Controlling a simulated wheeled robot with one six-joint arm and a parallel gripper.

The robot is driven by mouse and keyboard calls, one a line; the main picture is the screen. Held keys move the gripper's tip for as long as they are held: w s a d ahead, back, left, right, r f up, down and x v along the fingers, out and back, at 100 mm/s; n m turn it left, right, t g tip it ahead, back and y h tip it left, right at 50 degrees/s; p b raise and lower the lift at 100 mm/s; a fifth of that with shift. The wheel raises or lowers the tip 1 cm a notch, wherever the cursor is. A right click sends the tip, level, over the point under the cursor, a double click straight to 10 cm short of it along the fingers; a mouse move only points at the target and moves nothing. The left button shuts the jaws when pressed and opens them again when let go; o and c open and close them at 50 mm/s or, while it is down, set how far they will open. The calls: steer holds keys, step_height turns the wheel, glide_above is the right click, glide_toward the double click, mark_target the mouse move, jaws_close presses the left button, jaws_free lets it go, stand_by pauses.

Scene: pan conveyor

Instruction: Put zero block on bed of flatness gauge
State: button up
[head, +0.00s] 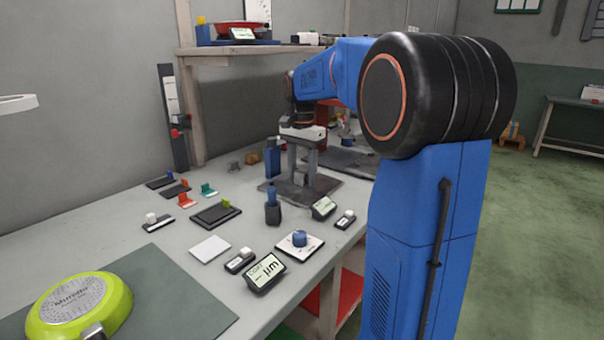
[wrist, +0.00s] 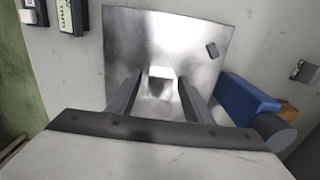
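My gripper (head: 302,180) points down over a dark metal plate (head: 328,187), probably the gauge bed. In the wrist view my gripper (wrist: 160,82) has its two fingers apart. A small pale block (wrist: 161,72), probably the zero block, sits on the shiny plate (wrist: 125,40) between the fingertips, with a gap visible on each side. In the head view the pale block (head: 300,178) shows low between the fingers. A blue upright housing (head: 272,160) stands at the plate's left edge, and it also shows in the wrist view (wrist: 243,98).
A display (head: 324,207) stands in front of the plate, beside a dark blue-topped bottle (head: 272,208). Several small gauges and a white pad (head: 210,249) lie on the bench. A green pan (head: 75,306) is at the front left. A shelf (head: 245,49) is behind.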

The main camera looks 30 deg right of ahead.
mark_target(302, 171)
step_height(302, 171, up, 12)
steer(key=shift+r, duration=0.15)
stand_by(0.6)
stand_by(0.4)
